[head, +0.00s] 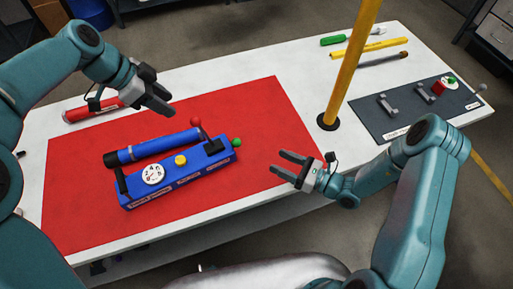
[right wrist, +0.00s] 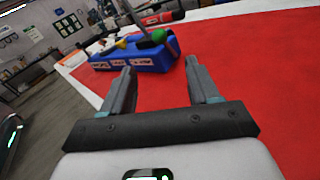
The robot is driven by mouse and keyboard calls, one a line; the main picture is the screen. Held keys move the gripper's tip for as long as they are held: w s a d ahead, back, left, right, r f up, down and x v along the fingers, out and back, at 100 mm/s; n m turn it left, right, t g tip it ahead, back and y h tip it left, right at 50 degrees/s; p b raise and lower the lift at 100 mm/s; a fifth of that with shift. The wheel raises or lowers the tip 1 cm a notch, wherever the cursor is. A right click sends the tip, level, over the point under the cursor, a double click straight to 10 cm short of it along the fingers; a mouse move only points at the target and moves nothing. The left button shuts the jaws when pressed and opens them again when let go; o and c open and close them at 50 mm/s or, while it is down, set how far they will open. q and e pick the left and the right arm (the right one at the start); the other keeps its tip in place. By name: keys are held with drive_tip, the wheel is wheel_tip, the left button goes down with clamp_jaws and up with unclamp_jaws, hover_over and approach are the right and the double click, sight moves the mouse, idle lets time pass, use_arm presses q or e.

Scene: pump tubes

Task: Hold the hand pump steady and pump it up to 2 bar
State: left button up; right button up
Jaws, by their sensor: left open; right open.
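The blue hand pump (head: 178,173) lies on the red mat (head: 262,104). It has a blue cylinder along its back, a round white gauge (head: 153,174), a yellow knob (head: 181,160), a red ball knob (head: 195,122) and a green knob (head: 237,142) at its right end. The gauge reading is too small to tell. My left gripper (head: 160,103) is open and empty above the mat, behind the pump. My right gripper (head: 280,165) is open and empty, right of the pump and apart from it. In the right wrist view the pump (right wrist: 135,55) is ahead of the open fingers (right wrist: 162,85).
A red cylinder (head: 82,112) lies at the back left of the white table (head: 225,70). A yellow pole (head: 350,60) stands right of the mat. A dark panel (head: 405,118) with brackets and several tools, including a green-handled one (head: 335,40), lie at the right.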

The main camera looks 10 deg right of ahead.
sight(236, 141)
drive_tip(key=x, duration=1.6)
drive_tip(key=shift+a+f, duration=0.1)
clamp_jaws()
